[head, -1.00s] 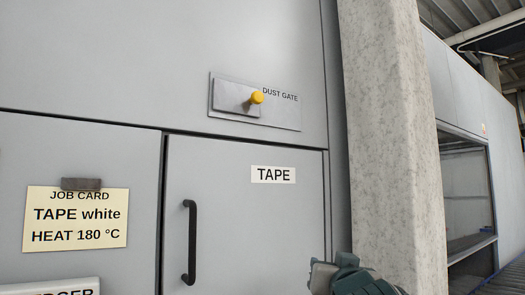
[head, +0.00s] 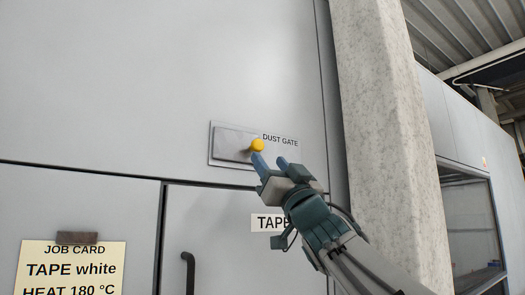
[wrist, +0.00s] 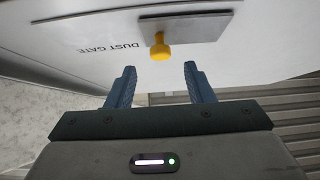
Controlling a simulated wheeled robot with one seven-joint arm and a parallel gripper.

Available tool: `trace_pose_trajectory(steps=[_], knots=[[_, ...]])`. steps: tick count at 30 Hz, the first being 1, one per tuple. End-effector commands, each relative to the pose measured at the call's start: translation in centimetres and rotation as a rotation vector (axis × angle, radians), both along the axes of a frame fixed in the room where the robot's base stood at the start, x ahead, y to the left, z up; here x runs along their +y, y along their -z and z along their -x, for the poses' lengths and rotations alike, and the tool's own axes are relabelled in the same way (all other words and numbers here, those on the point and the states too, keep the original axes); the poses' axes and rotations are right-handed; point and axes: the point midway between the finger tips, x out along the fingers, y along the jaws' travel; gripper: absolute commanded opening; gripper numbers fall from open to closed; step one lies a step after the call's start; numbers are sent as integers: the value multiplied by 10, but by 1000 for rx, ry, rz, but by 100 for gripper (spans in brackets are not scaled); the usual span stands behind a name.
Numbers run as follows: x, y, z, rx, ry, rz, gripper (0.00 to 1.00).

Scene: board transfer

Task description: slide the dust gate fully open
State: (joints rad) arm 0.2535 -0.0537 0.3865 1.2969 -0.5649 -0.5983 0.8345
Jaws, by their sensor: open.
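The dust gate (head: 228,144) is a grey sliding plate on a panel high on the grey cabinet front, labelled DUST GATE. Its yellow knob (head: 257,145) sticks out near the plate's right end. The plate covers the left part of its backing, with bare backing to the right under the label. My gripper (head: 270,161) is just below and right of the knob in the head view. In the wrist view the open blue fingers (wrist: 157,75) point toward the yellow knob (wrist: 159,47), which is beyond the fingertips and between their lines. The fingers hold nothing.
A concrete pillar (head: 385,130) stands close to the right of the cabinet. Below are a TAPE door with a black handle (head: 188,272) and a job card (head: 70,268). An open-fronted cabinet (head: 468,220) stands farther right.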

Motion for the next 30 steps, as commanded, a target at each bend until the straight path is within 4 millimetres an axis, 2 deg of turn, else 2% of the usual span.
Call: trace_pose_trajectory(steps=[1,3,9,23,28,30], knots=[[4,-13,-8,2,-3,-4,48],[10,-21,-15,2,-4,-2,48],[21,-38,-30,1,-2,-2,48],[25,-43,-36,1,1,0,48],[25,-43,-36,1,1,0,3],[25,-43,-36,1,1,0,0]])
